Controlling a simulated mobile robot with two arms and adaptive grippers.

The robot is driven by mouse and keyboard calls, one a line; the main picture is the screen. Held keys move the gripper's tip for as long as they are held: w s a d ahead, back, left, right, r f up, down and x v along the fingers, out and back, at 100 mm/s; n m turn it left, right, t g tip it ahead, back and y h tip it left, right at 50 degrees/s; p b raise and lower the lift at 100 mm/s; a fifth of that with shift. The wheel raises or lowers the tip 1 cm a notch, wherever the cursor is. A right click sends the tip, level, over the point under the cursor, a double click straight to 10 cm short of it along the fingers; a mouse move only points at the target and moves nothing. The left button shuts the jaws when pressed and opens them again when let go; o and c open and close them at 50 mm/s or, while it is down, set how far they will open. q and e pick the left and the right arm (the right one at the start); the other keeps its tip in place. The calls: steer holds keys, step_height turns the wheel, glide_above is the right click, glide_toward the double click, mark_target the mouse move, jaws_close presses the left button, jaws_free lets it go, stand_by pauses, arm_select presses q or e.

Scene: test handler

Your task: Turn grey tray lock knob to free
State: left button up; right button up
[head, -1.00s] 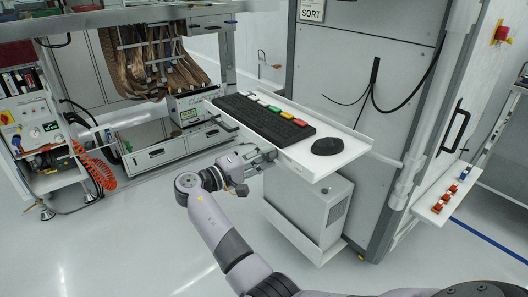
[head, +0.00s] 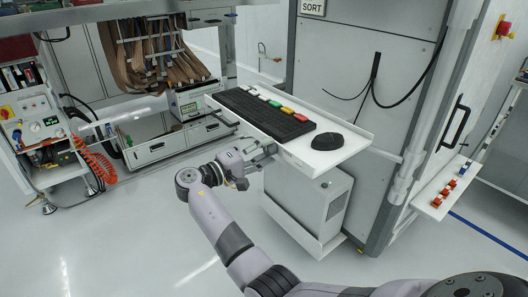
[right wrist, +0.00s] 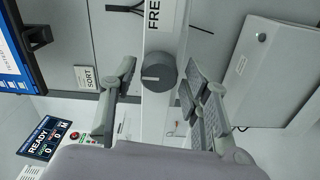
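The dark grey round lock knob (right wrist: 160,72) sits on the white front edge of the tray (right wrist: 157,116) in the right wrist view, with a pale pointer line across its face. The word FREE (right wrist: 154,14) is printed beside it. My right gripper (right wrist: 160,82) is open, with one finger on each side of the knob and a visible gap on both sides. In the head view the right gripper (head: 264,150) is at the front edge of the white keyboard tray (head: 318,160); the knob cannot be made out there. My left gripper is not in view.
The tray carries a black keyboard (head: 262,114), coloured keys (head: 270,103) and a black mouse (head: 328,141). A grey box (head: 312,206) stands below it. A tall grey cabinet (head: 350,60) rises behind. The floor (head: 120,230) at left is clear.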

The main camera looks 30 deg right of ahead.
steer(key=shift+o, duration=0.5)
steer(key=shift+a, duration=0.15)
steer(key=a, duration=0.7)
steer(key=shift+s, duration=0.3)
steer(key=shift+a, duration=0.1)
